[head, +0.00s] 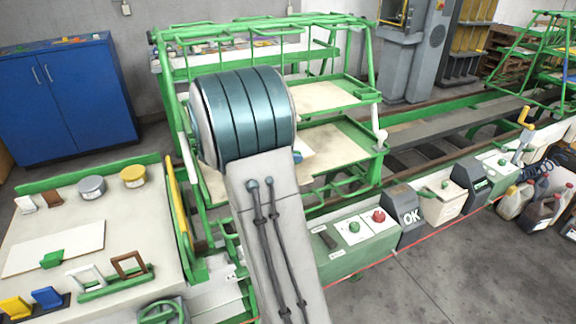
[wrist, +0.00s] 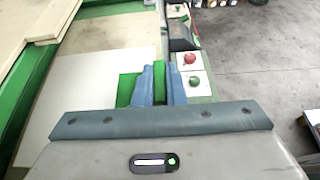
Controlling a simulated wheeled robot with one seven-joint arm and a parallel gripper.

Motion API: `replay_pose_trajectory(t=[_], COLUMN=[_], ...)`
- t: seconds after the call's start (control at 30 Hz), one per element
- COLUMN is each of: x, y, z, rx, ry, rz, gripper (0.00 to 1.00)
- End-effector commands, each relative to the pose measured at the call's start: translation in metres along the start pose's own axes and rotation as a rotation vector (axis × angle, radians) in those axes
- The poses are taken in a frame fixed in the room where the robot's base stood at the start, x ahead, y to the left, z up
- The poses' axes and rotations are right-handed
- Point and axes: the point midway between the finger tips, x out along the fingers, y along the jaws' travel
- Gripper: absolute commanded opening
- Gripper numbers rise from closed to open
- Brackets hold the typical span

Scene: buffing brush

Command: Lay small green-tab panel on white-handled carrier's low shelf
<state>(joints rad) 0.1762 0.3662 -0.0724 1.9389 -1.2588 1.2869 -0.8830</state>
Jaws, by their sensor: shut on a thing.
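My gripper (wrist: 160,88) is shut on the green tab (wrist: 127,88) of a white panel (wrist: 85,95), which extends left of the fingers in the wrist view. In the head view my arm hides most of the gripper, and only a small pale corner of the panel (head: 306,148) shows beside it. The green-framed carrier (head: 365,95) stands mid-picture, with a white handle (head: 381,137) at its right. The panel is over the carrier's low shelf (head: 343,143), whose beige surface also shows in the wrist view (wrist: 115,38). I cannot tell whether the panel touches the shelf.
A bench (head: 125,200) at left holds another white panel (head: 50,245) with a green tab, tins and small frames. An upper shelf (head: 320,96) lies above the low one. A control box (head: 360,240) with red and green buttons stands in front of the carrier.

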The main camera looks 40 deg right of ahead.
Motion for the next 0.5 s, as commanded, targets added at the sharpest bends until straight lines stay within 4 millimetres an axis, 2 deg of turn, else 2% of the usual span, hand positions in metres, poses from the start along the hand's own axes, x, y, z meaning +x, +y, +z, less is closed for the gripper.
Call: replay_pose_trajectory(t=[0.1,0.2,0.27,0.5], x=[0.003,0.004,0.006,0.018], y=[0.013,0.018,0.019,0.019], z=[-0.006,-0.009,-0.012,-0.042], rx=[0.001,0.003,0.001,-0.001], ry=[-0.001,-0.001,0.0,-0.001], rz=[-0.003,-0.003,-0.004,-0.004], gripper=[0.0,0.0,0.0,0.0])
